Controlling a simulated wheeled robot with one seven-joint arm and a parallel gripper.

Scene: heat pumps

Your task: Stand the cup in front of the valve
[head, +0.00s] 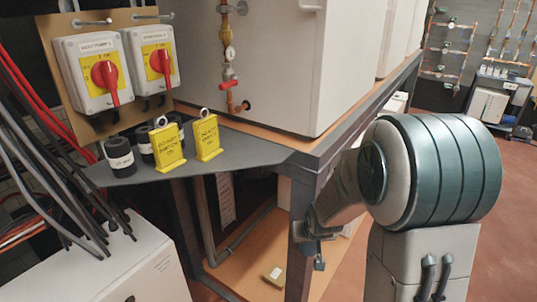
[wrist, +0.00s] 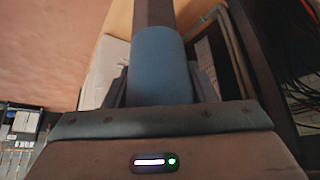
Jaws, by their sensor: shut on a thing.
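A blue-grey cup (wrist: 158,62) fills the middle of the wrist view. My gripper (wrist: 160,90) is shut on it, with a finger on either side. In the head view my gripper (head: 318,240) shows small and partly hidden by my arm, by the bench's front leg; I cannot make out the cup clearly there. The valve (head: 229,84) has a red handle and sits on a copper pipe with a gauge, in front of the large white unit above the grey shelf. My gripper is well below and to the right of the valve.
Two yellow tags (head: 166,147) (head: 207,138) and dark labelled cylinders (head: 119,157) stand on the grey shelf (head: 245,148). Two switch boxes (head: 93,73) (head: 152,58) hang behind. The shelf's right part is bare. A bench leg (head: 299,225) stands by my gripper.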

